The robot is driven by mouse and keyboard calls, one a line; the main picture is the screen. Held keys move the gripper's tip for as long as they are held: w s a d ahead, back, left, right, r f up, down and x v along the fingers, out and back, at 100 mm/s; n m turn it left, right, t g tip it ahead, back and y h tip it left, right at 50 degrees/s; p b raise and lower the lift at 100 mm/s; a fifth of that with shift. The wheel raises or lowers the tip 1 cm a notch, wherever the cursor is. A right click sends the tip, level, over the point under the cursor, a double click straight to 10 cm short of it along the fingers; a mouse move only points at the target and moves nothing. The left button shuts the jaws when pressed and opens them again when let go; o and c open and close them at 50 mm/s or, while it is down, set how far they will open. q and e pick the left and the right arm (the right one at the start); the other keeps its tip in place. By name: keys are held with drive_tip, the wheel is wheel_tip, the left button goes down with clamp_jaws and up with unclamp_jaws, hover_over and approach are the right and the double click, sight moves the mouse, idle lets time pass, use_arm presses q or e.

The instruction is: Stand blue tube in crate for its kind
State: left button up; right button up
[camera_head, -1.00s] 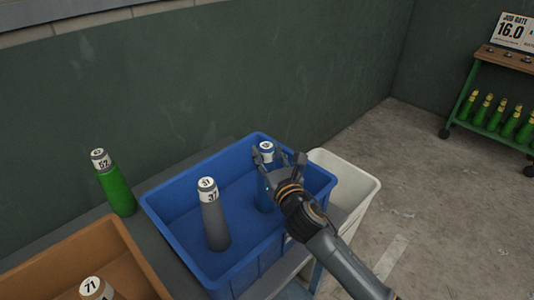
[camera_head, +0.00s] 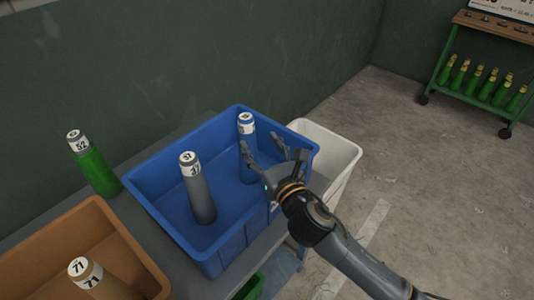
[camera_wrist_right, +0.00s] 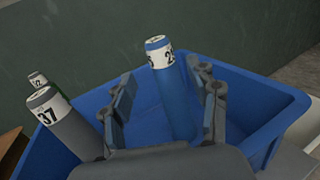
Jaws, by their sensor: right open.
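The blue tube (camera_head: 248,150), with a white number label and blue cap, stands near upright in the far right part of the blue crate (camera_head: 165,213). A grey tube (camera_head: 201,197) labelled 37 stands in the same crate, left of it. My right gripper (camera_head: 268,156) is open and empty, just to the right of the blue tube. In the right wrist view the blue tube (camera_wrist_right: 174,100) shows beyond and between the spread fingers (camera_wrist_right: 168,98), with its lower end hidden. The grey tube (camera_wrist_right: 68,130) is left of the fingers there. My left gripper is not in view.
A green tube (camera_head: 95,170) stands on the grey bench behind the crates. An orange-brown crate (camera_head: 130,262) at left holds a tan tube (camera_head: 92,278) labelled 71. A white bin (camera_head: 340,150) stands right of the blue crate. A green rack (camera_head: 480,75) is far right.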

drive_tip(key=shift+v, duration=1.7)
drive_tip(key=shift+f, duration=0.1)
